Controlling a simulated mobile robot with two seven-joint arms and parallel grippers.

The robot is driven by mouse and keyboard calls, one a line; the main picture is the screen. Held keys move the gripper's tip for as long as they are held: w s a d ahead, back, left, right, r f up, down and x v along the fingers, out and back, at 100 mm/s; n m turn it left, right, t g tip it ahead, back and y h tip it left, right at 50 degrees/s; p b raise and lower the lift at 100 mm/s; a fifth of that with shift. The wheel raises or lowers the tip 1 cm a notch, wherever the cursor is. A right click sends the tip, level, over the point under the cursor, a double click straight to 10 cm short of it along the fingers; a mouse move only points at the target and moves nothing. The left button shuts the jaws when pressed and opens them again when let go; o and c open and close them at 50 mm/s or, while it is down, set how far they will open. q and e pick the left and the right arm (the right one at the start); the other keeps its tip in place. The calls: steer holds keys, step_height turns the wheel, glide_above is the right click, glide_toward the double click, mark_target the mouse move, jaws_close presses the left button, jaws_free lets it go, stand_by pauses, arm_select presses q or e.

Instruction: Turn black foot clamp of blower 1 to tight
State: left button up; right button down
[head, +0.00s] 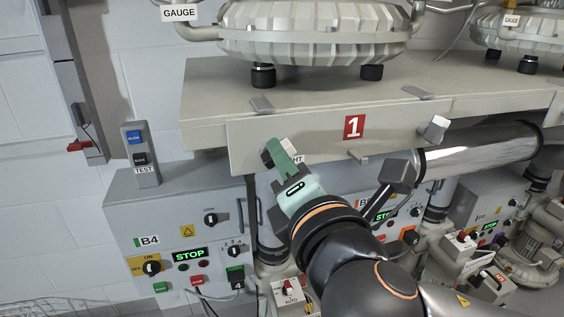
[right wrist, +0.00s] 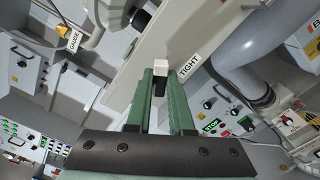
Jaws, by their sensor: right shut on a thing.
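Blower 1 (head: 310,35) sits on black feet on a grey shelf whose front panel bears a red "1" sign (head: 354,127). My right gripper (head: 279,152), with green fingers, is at the left part of this panel and covers much of the clamp and its label. In the right wrist view the fingers (right wrist: 160,82) are shut on the black clamp (right wrist: 159,88), which has a pale block (right wrist: 160,65) at its end. A "TIGHT" label (right wrist: 189,68) is just right of the fingertips. My left gripper is not in view.
A similar pale block (head: 436,128) sticks out at the panel's right. Below are the B4 control box (head: 150,241) and a thick metal pipe (head: 480,152). A test switch box (head: 140,154) stands at the left. A second blower (head: 525,30) is at the upper right.

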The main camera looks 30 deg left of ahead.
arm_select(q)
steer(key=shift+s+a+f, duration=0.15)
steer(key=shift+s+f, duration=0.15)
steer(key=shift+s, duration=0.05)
arm_select(e)
steer(key=m, duration=0.6)
steer(key=shift+w+f, duration=0.1)
steer(key=shift+f, duration=0.15)
steer(key=shift+m, duration=0.3)
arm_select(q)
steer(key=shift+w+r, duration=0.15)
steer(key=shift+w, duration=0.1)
arm_select(e)
steer(key=c, duration=0.8)
jaws_free()
